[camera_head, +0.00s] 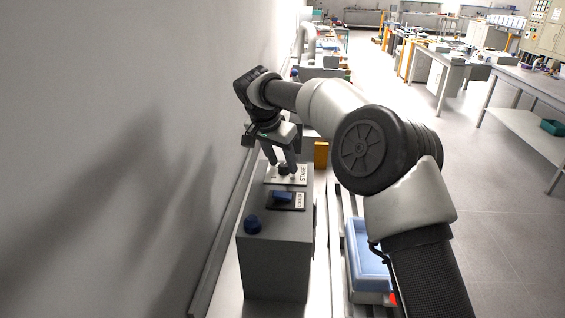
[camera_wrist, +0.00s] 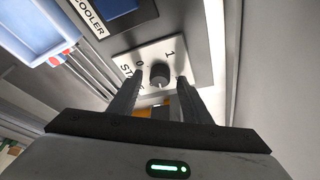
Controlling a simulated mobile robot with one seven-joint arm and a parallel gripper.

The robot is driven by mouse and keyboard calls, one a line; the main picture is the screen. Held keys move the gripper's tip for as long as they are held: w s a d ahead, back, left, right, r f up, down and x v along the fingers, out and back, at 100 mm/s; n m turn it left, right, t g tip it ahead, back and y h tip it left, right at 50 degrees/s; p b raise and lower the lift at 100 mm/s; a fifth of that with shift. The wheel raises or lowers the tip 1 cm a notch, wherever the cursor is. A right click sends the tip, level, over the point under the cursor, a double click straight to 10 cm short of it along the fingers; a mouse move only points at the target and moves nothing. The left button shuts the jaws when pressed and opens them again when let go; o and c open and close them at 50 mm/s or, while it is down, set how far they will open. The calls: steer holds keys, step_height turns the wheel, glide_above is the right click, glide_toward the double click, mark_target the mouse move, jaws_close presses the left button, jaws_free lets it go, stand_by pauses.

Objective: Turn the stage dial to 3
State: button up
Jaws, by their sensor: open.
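In the head view the plate (camera_head: 273,180) lies on top of a grey control box (camera_head: 275,258). My gripper (camera_head: 283,168) points down over the dial. In the wrist view its two fingers (camera_wrist: 158,84) are apart, one on each side of the knob. I cannot tell whether they touch it. The mark 3 and the dial's pointer cannot be made out.
A blue tray (camera_head: 366,255) lies to the right of the box. A bare wall (camera_head: 110,120) stands close on the left. Open floor lies to the right.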

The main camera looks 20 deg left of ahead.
steer(key=shift+w+f, duration=0.1)
steer(key=shift+f, duration=0.15)
steer(key=c, duration=1)
steer(key=shift+c, duration=0.2)
steer(key=shift+r+p, duration=0.1)
steer(key=shift+p, duration=0.25)
steer(key=m+h+p, duration=0.1)
steer(key=m+p, duration=0.2)
steer(key=shift+a+r, duration=0.1)
steer(key=shift+r, duration=0.05)
steer(key=shift+w+f+m+g+h+p, duration=0.15)
steer(key=shift+m+g+h+p, duration=0.35)
steer(key=shift+m+p, duration=0.8)
steer(key=shift+m, duration=0.3)
